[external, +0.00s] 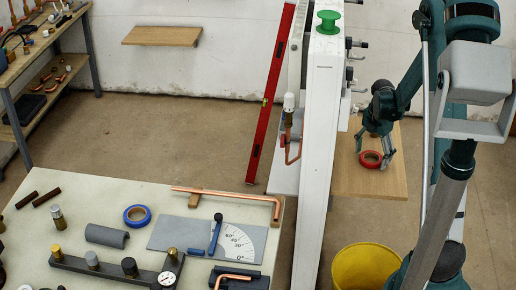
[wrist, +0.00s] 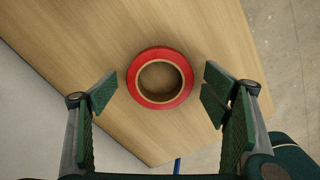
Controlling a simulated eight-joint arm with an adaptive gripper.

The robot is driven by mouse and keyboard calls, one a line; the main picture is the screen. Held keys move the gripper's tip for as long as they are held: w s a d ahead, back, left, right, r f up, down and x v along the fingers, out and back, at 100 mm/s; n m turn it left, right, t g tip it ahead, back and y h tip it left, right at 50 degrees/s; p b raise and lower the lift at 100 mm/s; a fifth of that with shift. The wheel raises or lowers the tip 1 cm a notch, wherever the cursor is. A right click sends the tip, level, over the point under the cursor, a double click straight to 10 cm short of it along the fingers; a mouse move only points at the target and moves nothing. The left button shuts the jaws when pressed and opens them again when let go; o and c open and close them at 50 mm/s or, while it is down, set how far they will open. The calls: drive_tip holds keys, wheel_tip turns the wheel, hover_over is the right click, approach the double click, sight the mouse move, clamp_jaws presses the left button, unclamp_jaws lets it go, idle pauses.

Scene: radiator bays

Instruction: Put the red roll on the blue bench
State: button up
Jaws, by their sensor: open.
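The red roll (external: 364,163) lies flat on a wooden board (external: 395,184) behind the white partition. In the wrist view the red roll (wrist: 136,72) shows its open middle and rests on the wood surface (wrist: 60,35). My gripper (external: 375,153) is open above the roll, pointing down. In the wrist view my gripper (wrist: 159,94) has one finger on each side of the roll, with gaps between. No clearly blue bench shows; the large bench (external: 75,183) at the lower left has a pale top.
A tall white partition (external: 318,150) with a green spool (external: 328,20) on top stands between my gripper and the pale bench. A yellow bucket (external: 365,268) is at the bottom. The bench holds a blue roll (external: 127,218), copper pipe (external: 235,195) and several tools.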

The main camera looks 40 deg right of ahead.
drive_tip(key=c, duration=1)
drive_tip(key=shift+c, duration=0.2)
drive_tip(key=shift+r, duration=0.1)
wheel_tip(320, 180, up, 10)
drive_tip(key=p, duration=0.1)
idle(1.0)
